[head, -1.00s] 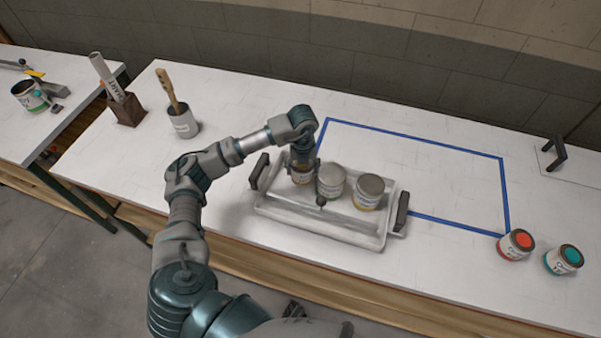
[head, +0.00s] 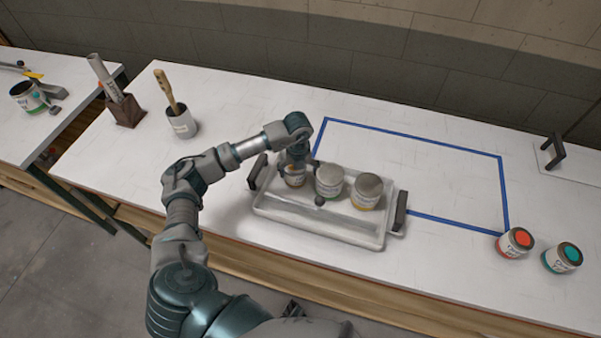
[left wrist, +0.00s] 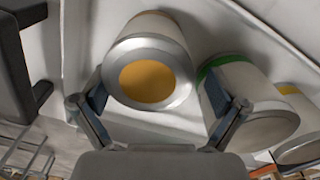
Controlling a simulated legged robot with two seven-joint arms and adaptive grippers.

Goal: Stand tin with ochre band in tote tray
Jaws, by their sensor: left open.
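The tin with the ochre band (left wrist: 150,78) has an ochre disc on its lid and stands in the left end of the tote tray (head: 320,226). It also shows under my left gripper in the head view (head: 294,181), partly hidden. My left gripper (head: 296,162) is over this tin. In the left wrist view its fingers (left wrist: 157,118) are open, one on each side of the tin, with a gap visible. The right-hand finger lies against or very near the tin with the green band (left wrist: 250,105). My right gripper is not in view.
The green-banded tin (head: 330,180) and a yellow-banded tin (head: 367,191) stand beside it in the tray. The tray has dark handles at both ends. A blue taped rectangle (head: 420,142) behind is empty. Orange (head: 515,243) and teal (head: 562,258) paint tins stand at right.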

